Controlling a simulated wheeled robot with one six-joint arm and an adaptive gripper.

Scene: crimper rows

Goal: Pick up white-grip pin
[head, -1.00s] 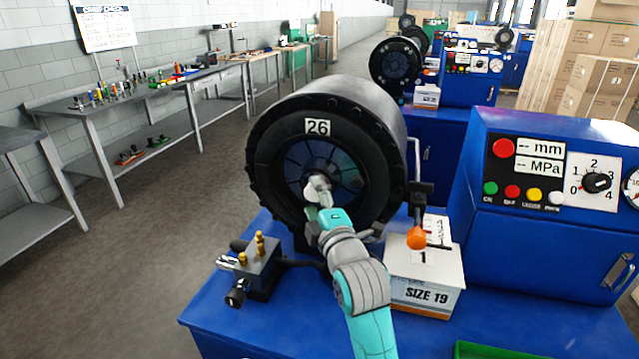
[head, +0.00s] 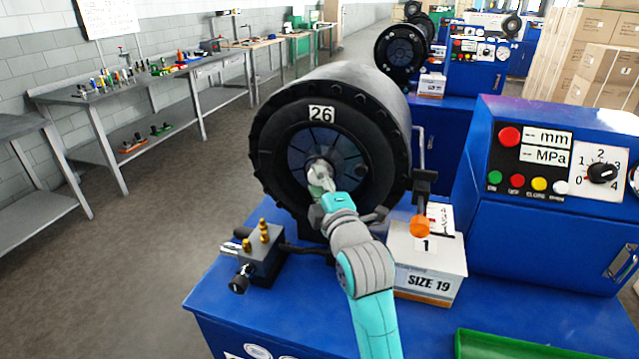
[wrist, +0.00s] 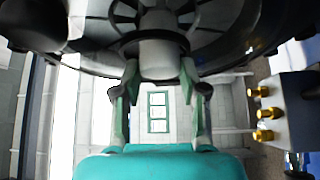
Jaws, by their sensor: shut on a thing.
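The white-grip pin (wrist: 158,58) shows in the wrist view as a pale grey cylinder at the middle of the crimper's round die opening. My gripper (wrist: 158,82) has a finger on each side of it and is shut on it. In the head view the pin (head: 317,166) is a small pale end in front of the dark dies, partly hidden by my gripper (head: 321,182). The black crimper head (head: 378,125) carries a 26 plate. How deep the pin sits in the dies is hidden.
A valve block with brass fittings (head: 262,257) stands left of my arm on the blue bench. A SIZE 19 box (head: 428,278) and an orange knob (head: 420,226) are close on the right. A green tray (head: 520,347) lies at the front right.

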